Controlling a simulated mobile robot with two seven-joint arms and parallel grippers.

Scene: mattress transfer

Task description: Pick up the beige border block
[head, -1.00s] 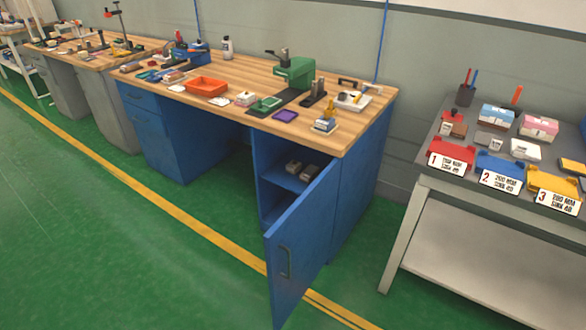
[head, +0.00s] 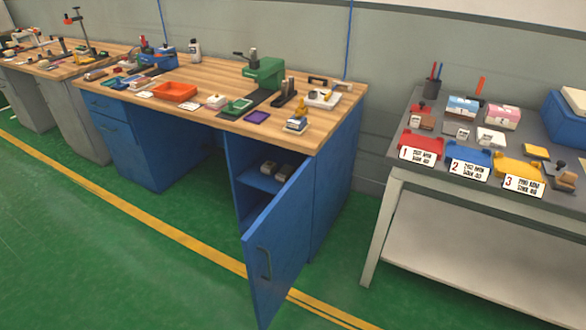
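No block is clearly identifiable as the beige border block at this size. Two small dark blocks with greyish-beige tops lie on the shelf of the open blue cabinet, a left one (head: 268,168) and a right one (head: 284,172). A small tan-topped block (head: 567,172) stands at the right end of the grey table. Neither of my grippers is in view.
The blue cabinet door (head: 278,252) swings out over the green floor. The wooden bench top (head: 215,76) carries an orange tray (head: 174,91) and a green press (head: 262,73). Red (head: 421,143), blue (head: 470,160) and yellow (head: 518,171) numbered bins stand on the grey table (head: 402,171).

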